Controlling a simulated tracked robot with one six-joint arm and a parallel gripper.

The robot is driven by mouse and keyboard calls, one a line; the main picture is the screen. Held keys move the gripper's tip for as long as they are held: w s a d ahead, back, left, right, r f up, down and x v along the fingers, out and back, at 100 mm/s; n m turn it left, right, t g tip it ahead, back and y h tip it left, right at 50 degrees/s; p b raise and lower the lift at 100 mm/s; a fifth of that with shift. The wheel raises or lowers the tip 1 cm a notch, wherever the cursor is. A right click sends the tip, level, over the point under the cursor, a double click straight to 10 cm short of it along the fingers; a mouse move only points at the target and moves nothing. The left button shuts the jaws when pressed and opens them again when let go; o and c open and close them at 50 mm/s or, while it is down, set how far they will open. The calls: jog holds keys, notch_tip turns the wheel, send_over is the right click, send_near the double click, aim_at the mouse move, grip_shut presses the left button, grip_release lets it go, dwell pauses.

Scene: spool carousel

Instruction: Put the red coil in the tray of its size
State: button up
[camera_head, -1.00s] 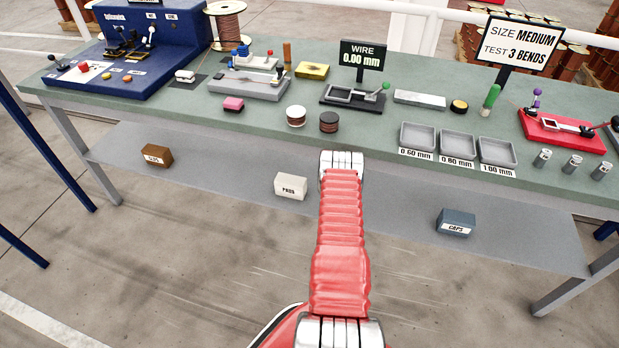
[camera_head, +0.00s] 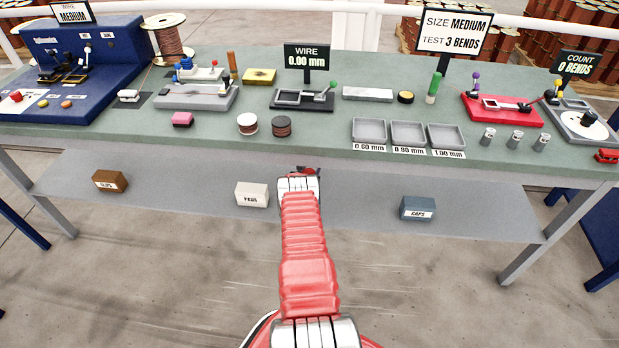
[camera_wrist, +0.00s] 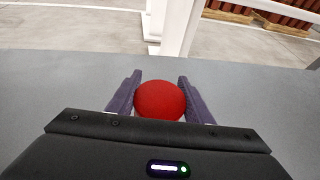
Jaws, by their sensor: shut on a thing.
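In the wrist view my gripper (camera_wrist: 159,80) is shut on the red coil (camera_wrist: 159,99), which shows as a rounded red top between the two dark fingers. In the head view my own arm hides the gripper, and I cannot make out the coil there. Three grey trays stand on the green bench: the 0.60 mm tray (camera_head: 369,131), the 0.80 mm tray (camera_head: 408,133) and the 1.00 mm tray (camera_head: 446,136). My arm's far end shows below the bench's front edge in the picture, left of the trays.
The wire gauge (camera_head: 303,99) stands mid-bench under a sign (camera_head: 306,57) reading 0.00 mm. A white-topped coil (camera_head: 247,123) and a dark coil (camera_head: 281,126) sit near the front edge. Several metal cylinders (camera_head: 515,139) and a red bending tool (camera_head: 500,107) stand right of the trays.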

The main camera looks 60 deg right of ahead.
jog(key=shift+f, duration=0.3)
jog(key=shift+f, duration=1.75)
jog(key=shift+f, duration=0.1)
jog(key=o, duration=1.4)
jog(key=shift+f, duration=0.1)
jog(key=shift+a+r, duration=0.1)
jog(key=shift+r, duration=0.1)
jog(key=shift+v, duration=5.9)
jog(key=shift+s+f, duration=0.1)
